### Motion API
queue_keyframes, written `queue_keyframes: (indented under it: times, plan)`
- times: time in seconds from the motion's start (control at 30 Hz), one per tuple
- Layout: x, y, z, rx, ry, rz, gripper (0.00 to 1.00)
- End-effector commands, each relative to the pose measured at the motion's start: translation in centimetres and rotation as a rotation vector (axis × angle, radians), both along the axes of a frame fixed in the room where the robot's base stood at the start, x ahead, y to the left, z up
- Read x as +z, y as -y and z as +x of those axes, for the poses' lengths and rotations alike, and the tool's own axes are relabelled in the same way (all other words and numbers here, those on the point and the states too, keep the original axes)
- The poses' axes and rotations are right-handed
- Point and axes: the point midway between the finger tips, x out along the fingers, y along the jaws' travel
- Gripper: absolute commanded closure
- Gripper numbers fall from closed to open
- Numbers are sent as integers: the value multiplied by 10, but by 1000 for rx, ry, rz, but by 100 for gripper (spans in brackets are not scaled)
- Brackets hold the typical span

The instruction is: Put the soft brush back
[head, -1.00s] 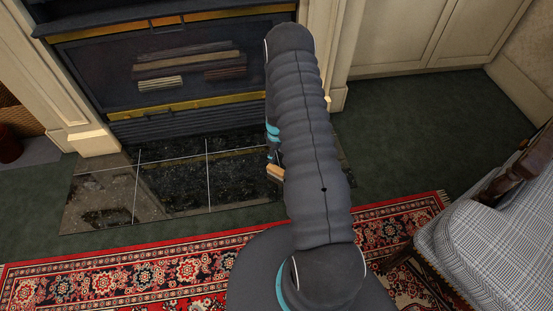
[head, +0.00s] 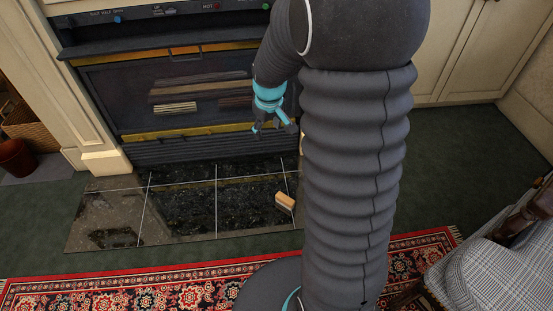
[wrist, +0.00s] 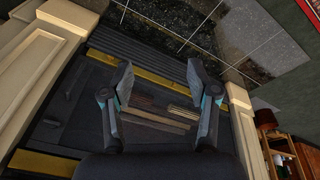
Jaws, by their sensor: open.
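A small wooden block with a pale side, which looks like the soft brush (head: 285,201), lies on the dark tiled hearth (head: 180,210), near its right part. My arm partly covers the hearth's right end. My gripper (head: 270,130) hangs in front of the fireplace, above and behind the brush, apart from it. In the wrist view my gripper (wrist: 160,80) has its two fingers spread with nothing between them. The brush does not show in the wrist view.
The fireplace (head: 165,90) with its log grate and yellow trim stands behind the hearth. A wicker basket (head: 32,128) and a reddish pot (head: 16,157) stand at the left. A patterned rug (head: 130,290) lies in front. A checked armchair (head: 490,270) is at the right.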

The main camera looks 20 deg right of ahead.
Motion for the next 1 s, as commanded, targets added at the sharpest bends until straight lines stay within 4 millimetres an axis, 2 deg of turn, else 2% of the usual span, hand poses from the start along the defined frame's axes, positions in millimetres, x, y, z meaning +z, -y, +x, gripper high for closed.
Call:
queue_keyframes:
  times: [0.03, 0.2, 0.3, 0.5, 0.67, 0.8, 1.0]
  plan:
    - [20, -7, -11, -10, 23, 1, 40]
    - [69, -26, -51, -58, 73, 17, 40]
    - [93, -37, -77, -84, 104, 28, 40]
    - [130, -56, -133, -137, 161, 56, 40]
    - [148, -68, -180, -178, 209, 84, 40]
    - [154, -74, -214, -209, 239, 107, 40]
    - [156, -80, -241, -235, 262, 128, 40]
